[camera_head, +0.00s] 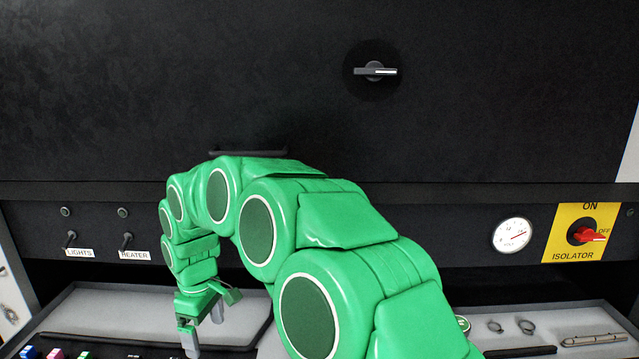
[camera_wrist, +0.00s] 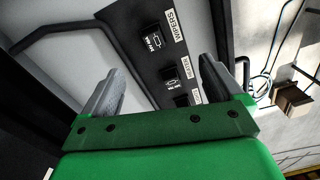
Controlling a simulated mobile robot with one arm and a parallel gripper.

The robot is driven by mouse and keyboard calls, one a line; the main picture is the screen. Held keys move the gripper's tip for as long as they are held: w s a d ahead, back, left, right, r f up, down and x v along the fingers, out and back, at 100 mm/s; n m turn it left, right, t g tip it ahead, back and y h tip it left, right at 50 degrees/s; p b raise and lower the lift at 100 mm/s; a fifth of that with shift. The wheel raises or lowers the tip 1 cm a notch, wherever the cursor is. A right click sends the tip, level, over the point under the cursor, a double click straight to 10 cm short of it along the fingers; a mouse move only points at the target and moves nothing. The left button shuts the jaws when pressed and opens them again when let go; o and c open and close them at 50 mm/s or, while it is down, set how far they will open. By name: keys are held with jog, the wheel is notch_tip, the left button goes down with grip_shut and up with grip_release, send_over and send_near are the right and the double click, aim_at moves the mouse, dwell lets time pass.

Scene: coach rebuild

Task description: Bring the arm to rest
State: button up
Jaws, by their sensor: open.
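My green arm arches across the middle of the head view. My gripper (camera_head: 205,335) hangs at its end at lower left, pointing down over the front of a grey tray (camera_head: 85,308). In the wrist view my gripper (camera_wrist: 158,92) shows two grey fingers spread apart with nothing between them. Beyond the fingers lies a dark strip with black rocker switches (camera_wrist: 171,79) and white labels, one reading WIPERS. I cannot tell how far the fingertips are from the strip.
A black panel carries a rotary knob (camera_head: 375,71). Below it are LIGHTS (camera_head: 71,240) and HEATER (camera_head: 127,241) toggles, a round gauge (camera_head: 512,234) and a red isolator switch (camera_head: 587,234) on yellow. Small metal parts lie in the right tray (camera_head: 590,322). A bent dark bar (camera_wrist: 75,30) shows in the wrist view.

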jog(key=s+d+r+m, duration=0.2)
jog(key=s+d, duration=0.1)
jog(key=d, duration=0.5)
jog(key=s+d+r+m, duration=0.2)
jog(key=s+d+r, duration=0.1)
jog(key=d, duration=0.4)
jog(key=s+d+r+m, duration=0.2)
jog(key=s+d, duration=0.1)
jog(key=d, duration=0.5)
jog(key=s+d+f+m, duration=0.1)
jog(key=s+d+m, duration=0.3)
jog(key=s+d, duration=0.4)
jog(key=s+d+f+m+g, duration=0.1)
jog(key=s+d+m, duration=0.4)
jog(key=s+d, duration=0.3)
jog(key=s, duration=0.4)
jog(key=shift+s+m, duration=0.3)
jog(key=shift+d+f, duration=0.1)
